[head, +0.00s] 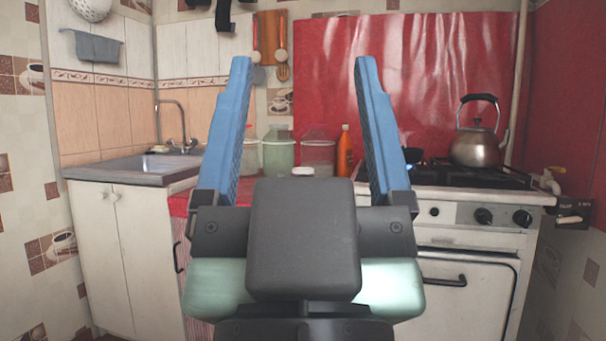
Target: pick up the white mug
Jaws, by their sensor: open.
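My gripper (303,64) is large in the foreground of the head view. Its two blue fingers point up and stand wide apart, with nothing between them. A small white object (303,171) shows just above the gripper's dark body, on the counter between sink and stove. Only its top part is visible and the gripper hides the rest, so I cannot tell whether it is the white mug. No other white mug is clearly in view.
Green-tinted jars (278,152), a clear jar (318,155) and an orange bottle (344,150) stand at the back of the red counter. A sink (130,168) is left. The stove (470,205) with a metal kettle (477,147) is right.

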